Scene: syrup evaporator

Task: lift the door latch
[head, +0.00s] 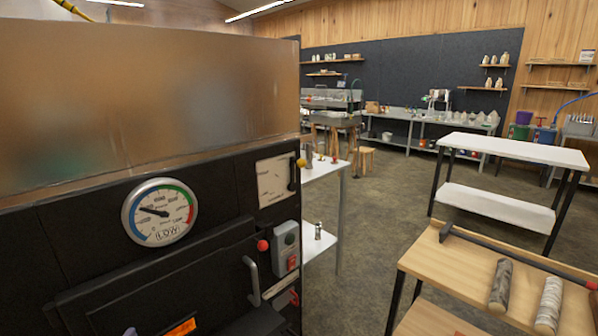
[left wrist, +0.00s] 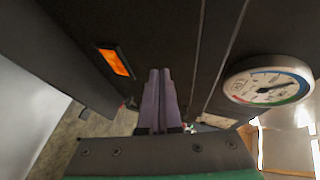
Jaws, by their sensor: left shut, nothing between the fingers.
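The black front of the evaporator (head: 80,225) fills the left of the head view. Its firebox door (head: 175,285) is low on the front, with a glowing orange window (head: 181,327). A grey bar handle (head: 252,280) stands at the door's right side, and a red knob (head: 263,245) sits just above it. I cannot tell for sure which part is the latch. In the left wrist view my left gripper (left wrist: 160,72) is shut and empty, pointing along the black front between the orange window (left wrist: 116,62) and the dial gauge (left wrist: 268,87). The latch is not clearly visible there. My right gripper is not in view.
A round gauge (head: 160,212) marked LOW is above the door. A grey switch box (head: 287,247) with a red button is right of the handle. A wooden table (head: 470,255) with logs and a white table (head: 515,150) stand right. Floor (head: 375,210) between is clear.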

